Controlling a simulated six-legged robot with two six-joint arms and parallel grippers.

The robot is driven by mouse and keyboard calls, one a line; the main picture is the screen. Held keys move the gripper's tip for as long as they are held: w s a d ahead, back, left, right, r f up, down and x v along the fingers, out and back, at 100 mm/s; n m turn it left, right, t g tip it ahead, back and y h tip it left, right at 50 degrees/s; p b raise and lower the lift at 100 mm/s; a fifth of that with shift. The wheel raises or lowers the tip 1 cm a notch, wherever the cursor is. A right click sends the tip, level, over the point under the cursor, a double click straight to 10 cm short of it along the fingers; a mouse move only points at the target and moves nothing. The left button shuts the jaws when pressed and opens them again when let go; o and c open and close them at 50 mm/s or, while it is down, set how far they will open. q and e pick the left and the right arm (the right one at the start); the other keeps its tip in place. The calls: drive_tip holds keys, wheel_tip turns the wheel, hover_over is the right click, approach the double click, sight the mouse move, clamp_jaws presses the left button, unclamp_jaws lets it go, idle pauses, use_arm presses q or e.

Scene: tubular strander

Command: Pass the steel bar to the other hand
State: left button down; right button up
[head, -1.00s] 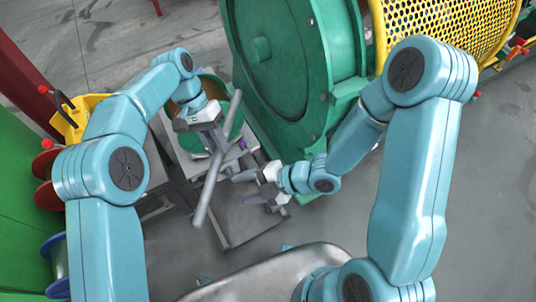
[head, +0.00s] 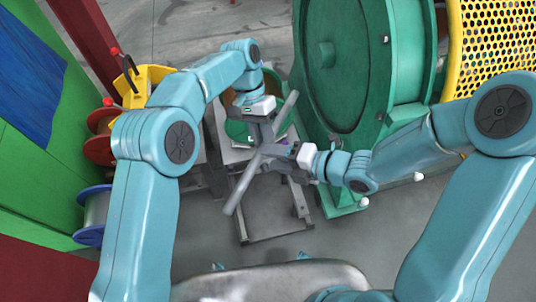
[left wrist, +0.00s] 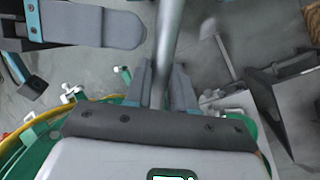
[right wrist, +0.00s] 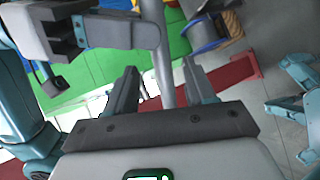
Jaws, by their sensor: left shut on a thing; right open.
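The steel bar (head: 244,185) is a plain grey rod, held at a slant in front of me. My left gripper (head: 262,135) is shut on it at its upper part; the left wrist view shows the bar (left wrist: 168,45) between the left fingers (left wrist: 163,90). My right gripper (head: 272,158) is open at the bar, just below the left gripper. In the right wrist view the bar (right wrist: 161,55) runs between the spread right fingers (right wrist: 160,88), with a gap on both sides. Whether a finger touches it cannot be told.
A grey stand (head: 275,233) with a green bin (head: 237,131) is below the hands. A large green drum machine (head: 345,70) stands close behind my right arm, with a yellow perforated guard (head: 497,50). Red (head: 98,150) and blue-rimmed (head: 95,215) spools are at left.

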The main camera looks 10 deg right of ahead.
drive_tip(key=shift+x, duration=1.45)
use_arm(q)
drive_tip(key=shift+r, duration=0.1)
use_arm(e)
clamp_jaws()
use_arm(q)
drive_tip(key=c, duration=0.9)
unclamp_jaws()
drive_tip(key=shift+o, duration=0.2)
